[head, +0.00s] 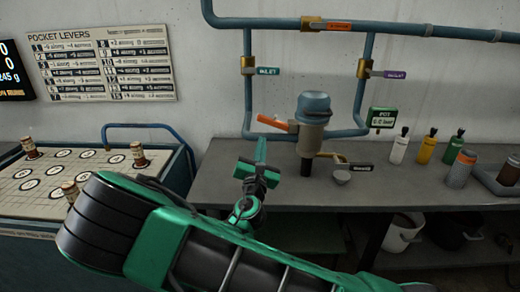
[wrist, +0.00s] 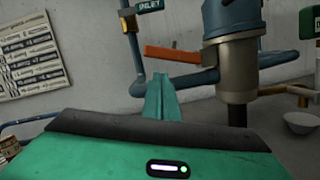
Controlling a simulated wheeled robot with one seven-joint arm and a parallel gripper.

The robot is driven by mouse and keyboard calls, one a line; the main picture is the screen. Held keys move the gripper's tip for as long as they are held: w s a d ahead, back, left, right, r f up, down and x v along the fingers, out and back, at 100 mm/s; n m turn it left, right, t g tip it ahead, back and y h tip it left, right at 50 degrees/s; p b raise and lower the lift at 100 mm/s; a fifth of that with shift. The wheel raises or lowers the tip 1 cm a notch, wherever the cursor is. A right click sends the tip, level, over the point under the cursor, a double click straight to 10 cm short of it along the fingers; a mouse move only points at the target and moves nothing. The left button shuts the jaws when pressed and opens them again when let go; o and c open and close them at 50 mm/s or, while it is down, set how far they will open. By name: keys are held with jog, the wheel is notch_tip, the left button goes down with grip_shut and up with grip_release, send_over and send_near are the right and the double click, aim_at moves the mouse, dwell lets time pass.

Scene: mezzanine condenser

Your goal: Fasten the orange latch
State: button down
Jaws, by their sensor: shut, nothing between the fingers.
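The orange latch (head: 272,122) is a flat lever that sticks out to the left from the side of a grey and blue pot (head: 312,122) on the bench. In the wrist view the latch (wrist: 172,53) points left and lies roughly level, with its right end by the pot body (wrist: 236,72). My gripper (head: 261,143) is shut and empty, just below and left of the latch in the head view. In the wrist view my gripper's fingertips (wrist: 160,76) are just under the latch. I cannot tell whether they touch it.
Blue pipes with an orange-tagged valve (head: 313,23), an inlet valve (head: 248,66) and an outlet valve (head: 363,69) run along the wall. A small bowl (head: 342,176) sits right of the pot. Several bottles (head: 427,148) stand farther right. The bench (head: 222,165) left of my gripper is clear.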

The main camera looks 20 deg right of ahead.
aim_at(273, 123)
jog(key=x, duration=0.6)
jog(key=shift+w, duration=0.3)
